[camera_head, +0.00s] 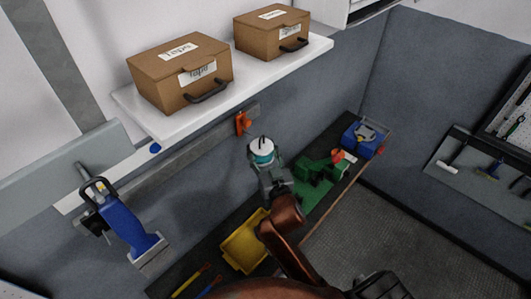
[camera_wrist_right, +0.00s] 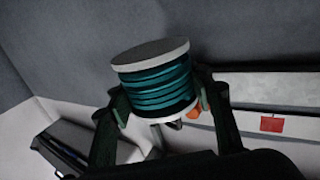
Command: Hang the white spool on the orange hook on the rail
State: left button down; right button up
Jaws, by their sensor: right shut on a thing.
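The spool (camera_head: 261,148) has white end discs and teal winding. My right gripper (camera_head: 264,166) is shut on it and holds it up above the bench, in front of the wall. In the right wrist view the spool (camera_wrist_right: 155,82) sits tilted between the two dark fingers of the right gripper (camera_wrist_right: 160,105). The orange hook (camera_head: 243,122) is on the grey rail (camera_head: 185,162), up and left of the spool and apart from it in the head view. In the right wrist view an orange part (camera_wrist_right: 194,109) shows partly behind the spool. My left gripper is not in view.
A white shelf (camera_head: 165,128) with two cardboard boxes (camera_head: 178,73) juts out above the rail. A blue tool (camera_head: 125,225) hangs at the rail's left. The bench holds a yellow bin (camera_head: 243,245), a green vise-like tool (camera_head: 315,170) and a blue box (camera_head: 360,142).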

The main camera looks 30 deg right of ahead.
aim_at(252, 144)
jog(key=shift+w+a+f+b, duration=0.1)
jog(key=shift+w+a+b, duration=0.15)
jog(key=shift+w, duration=0.45)
jog(key=shift+w+a+f+b, duration=0.1)
jog(key=shift+w+a+b, duration=0.15)
jog(key=shift+w, duration=0.4)
jog(key=shift+w+a+b, duration=0.2)
jog(key=shift+w+a, duration=0.05)
jog(key=shift+w, duration=0.45)
jog(key=shift+w+a+f, duration=0.25)
jog(key=shift+w+f, duration=0.15)
jog(key=shift+w, duration=0.25)
jog(key=o, duration=1.3)
